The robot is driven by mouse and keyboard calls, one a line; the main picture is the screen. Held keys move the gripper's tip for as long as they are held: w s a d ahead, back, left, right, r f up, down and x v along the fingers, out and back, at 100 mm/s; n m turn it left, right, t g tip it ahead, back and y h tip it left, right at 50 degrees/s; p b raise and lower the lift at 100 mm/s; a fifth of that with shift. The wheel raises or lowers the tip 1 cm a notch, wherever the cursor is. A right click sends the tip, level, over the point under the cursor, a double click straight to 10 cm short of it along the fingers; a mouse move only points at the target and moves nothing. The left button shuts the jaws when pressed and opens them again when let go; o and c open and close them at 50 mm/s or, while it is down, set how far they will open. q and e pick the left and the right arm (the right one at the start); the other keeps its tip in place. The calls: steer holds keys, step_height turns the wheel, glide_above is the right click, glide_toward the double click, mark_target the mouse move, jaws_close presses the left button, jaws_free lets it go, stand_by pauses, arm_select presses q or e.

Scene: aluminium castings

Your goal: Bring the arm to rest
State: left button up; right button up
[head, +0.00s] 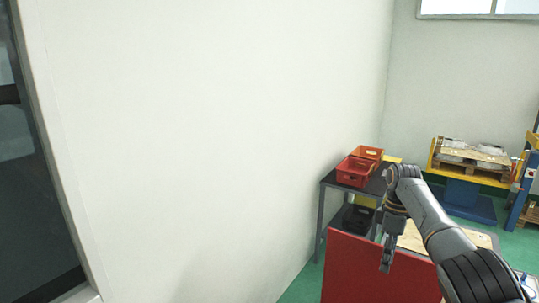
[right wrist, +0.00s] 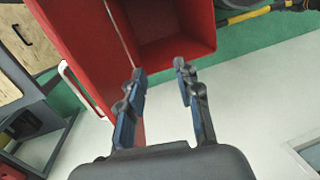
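My right arm (head: 445,232) comes in from the lower right in the head view and bends down at the wrist. My right gripper (head: 387,262) hangs in front of a large red panel (head: 365,272). In the right wrist view the two fingers of my right gripper (right wrist: 160,85) stand apart with nothing between them. A red open-topped box (right wrist: 180,25) lies beyond the fingertips there. I cannot tell from these views whether the fingers touch it. My left gripper is in neither view.
A dark shelf table (head: 328,187) with red bins (head: 352,171) stands against the white wall. A pallet with castings (head: 470,153) sits on a yellow and blue stand (head: 465,195) at the right. The green floor (head: 512,245) shows between them. A dark glass door (head: 30,180) is at the left.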

steer(key=s+a+f+m+t, duration=0.1)
steer(key=s+a+f, duration=0.2)
steer(key=s+f, duration=0.35)
steer(key=s+a+f, duration=0.3)
steer(key=a+f, duration=0.1)
steer(key=f, duration=0.5)
steer(key=s+a+f+m+t, duration=0.1)
steer(key=s+a+f, duration=0.25)
steer(key=f, duration=0.45)
steer(key=s+a+f+m+t, duration=0.1)
steer(key=s+a+m+t, duration=0.15)
steer(key=s, duration=1.25)
steer(key=s+d+r+m, duration=0.3)
steer(key=s+r+m, duration=0.25)
steer(key=s, duration=0.65)
step_height(320, 180, down, 27)
steer(key=s+n, duration=0.1)
steer(key=s, duration=0.2)
steer(key=s+d+f+g, duration=0.2)
steer(key=s+f, duration=1.2)
steer(key=s, duration=0.1)
steer(key=shift+s+d+f+h, duration=0.25)
steer(key=shift+d+h, duration=0.15)
